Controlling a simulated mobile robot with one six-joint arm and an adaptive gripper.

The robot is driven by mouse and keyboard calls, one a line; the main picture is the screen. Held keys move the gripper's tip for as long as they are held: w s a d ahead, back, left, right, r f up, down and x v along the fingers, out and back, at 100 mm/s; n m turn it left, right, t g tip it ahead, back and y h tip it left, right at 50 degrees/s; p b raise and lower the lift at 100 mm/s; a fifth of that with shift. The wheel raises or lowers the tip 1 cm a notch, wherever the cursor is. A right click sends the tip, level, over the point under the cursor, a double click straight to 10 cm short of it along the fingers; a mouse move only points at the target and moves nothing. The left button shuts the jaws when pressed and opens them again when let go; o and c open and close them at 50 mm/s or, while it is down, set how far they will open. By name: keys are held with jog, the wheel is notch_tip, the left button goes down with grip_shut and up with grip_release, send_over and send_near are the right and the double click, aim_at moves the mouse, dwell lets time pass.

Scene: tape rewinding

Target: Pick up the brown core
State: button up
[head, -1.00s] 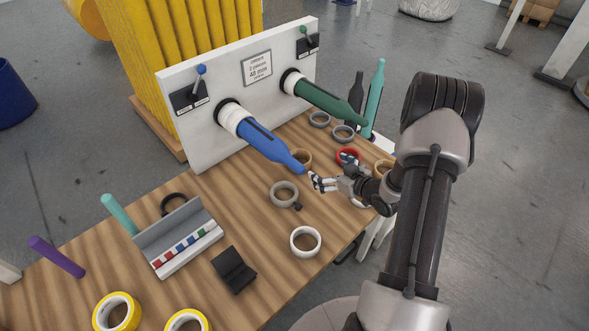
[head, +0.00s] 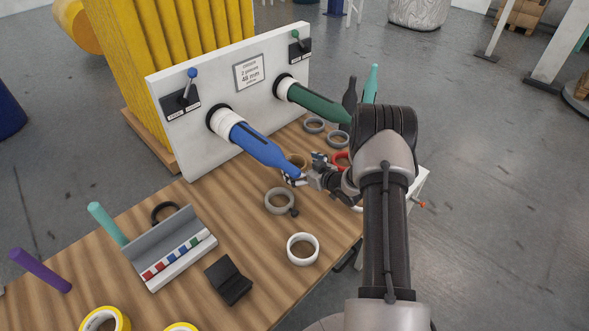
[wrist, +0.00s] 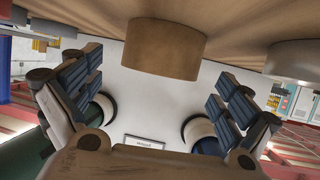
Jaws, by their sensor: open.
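The brown core (head: 298,161) stands on the wooden table beyond the tip of the blue spindle (head: 258,147); my gripper partly hides it in the head view. In the wrist view the brown core (wrist: 165,48) is a short brown cylinder at top centre, ahead of the gap between the fingers. My gripper (head: 305,169) is low over the table next to the core, open and empty. In the wrist view its two padded fingers (wrist: 157,92) are spread wide on either side. Contact with the core is not visible.
A red ring (head: 341,158) sits just right of my gripper, and a grey ring (head: 279,201) with a dark piece is nearer. The green spindle (head: 313,100) sticks out from the white panel (head: 180,140) behind.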

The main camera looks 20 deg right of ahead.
aim_at(293, 162)
jog(key=b+x, duration=0.1)
jog(key=x, duration=0.3)
jog(key=shift+w, duration=0.3)
jog(key=shift+r, duration=0.1)
jog(key=shift+c, duration=0.2)
jog(key=c, duration=1.1)
jog(key=shift+r, duration=0.1)
notch_tip(293, 162, up, 19)
jog(key=p, duration=0.6)
jog(key=s+a+r+m+h, duration=0.1)
jog(key=s+a+r, duration=0.2)
jog(key=a+r, duration=0.8)
jog(key=s+a+r+m+h, duration=0.1)
jog(key=s+a, duration=0.7)
jog(key=shift+a+r+h, duration=0.15)
jog(key=shift+r+h, duration=0.15)
jog(key=shift+r, duration=0.1)
